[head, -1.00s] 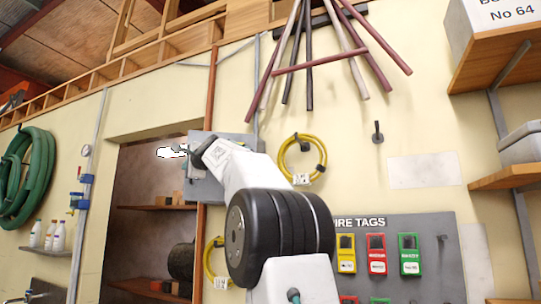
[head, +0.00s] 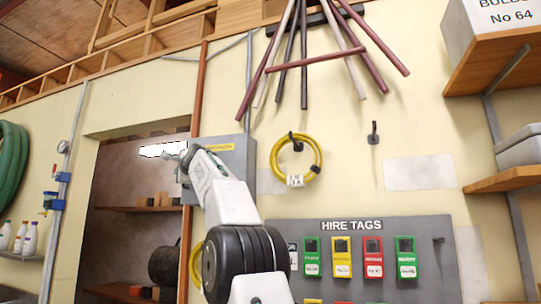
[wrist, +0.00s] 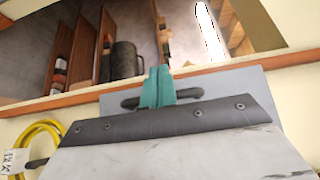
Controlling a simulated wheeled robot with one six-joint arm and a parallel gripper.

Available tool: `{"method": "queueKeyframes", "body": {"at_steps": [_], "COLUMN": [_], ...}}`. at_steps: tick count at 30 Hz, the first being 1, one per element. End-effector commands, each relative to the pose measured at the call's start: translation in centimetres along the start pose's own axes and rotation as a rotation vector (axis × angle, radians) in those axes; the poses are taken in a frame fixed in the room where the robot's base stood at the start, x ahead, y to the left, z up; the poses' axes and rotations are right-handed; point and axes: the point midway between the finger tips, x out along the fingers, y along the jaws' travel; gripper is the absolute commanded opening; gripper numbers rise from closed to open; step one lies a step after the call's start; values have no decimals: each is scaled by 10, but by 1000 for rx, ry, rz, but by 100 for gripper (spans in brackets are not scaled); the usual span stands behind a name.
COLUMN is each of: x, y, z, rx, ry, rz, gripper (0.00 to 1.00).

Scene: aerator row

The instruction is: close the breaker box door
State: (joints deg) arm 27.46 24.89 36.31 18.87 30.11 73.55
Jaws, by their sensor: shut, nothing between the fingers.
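The grey breaker box (head: 236,155) with a yellow label hangs on the wall beside the doorway, partly hidden by my arm. Part of its grey surface also shows behind my gripper in the wrist view (wrist: 240,85). I cannot tell its door from its body, or how far the door stands open. My gripper (head: 184,155) is at the box's left side in the head view. Its teal fingers (wrist: 157,87) are together and empty in the wrist view, overlapping the box's edge. I cannot tell whether they touch it.
An orange-brown post (head: 196,100) runs up beside the box. A doorway with shelves (head: 135,209) opens to the left. A coiled yellow cable (head: 275,160) hangs right of the box, above the hire tags board (head: 430,225). Poles (head: 304,60) hang above.

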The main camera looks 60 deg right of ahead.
Motion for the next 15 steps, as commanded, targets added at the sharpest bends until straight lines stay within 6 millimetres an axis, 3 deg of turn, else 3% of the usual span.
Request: {"method": "queueKeyframes", "body": {"at_steps": [15], "x": [5], "y": [0], "z": [8], "rx": [0], "ry": [-17], "rz": [1], "gripper": [0]}}
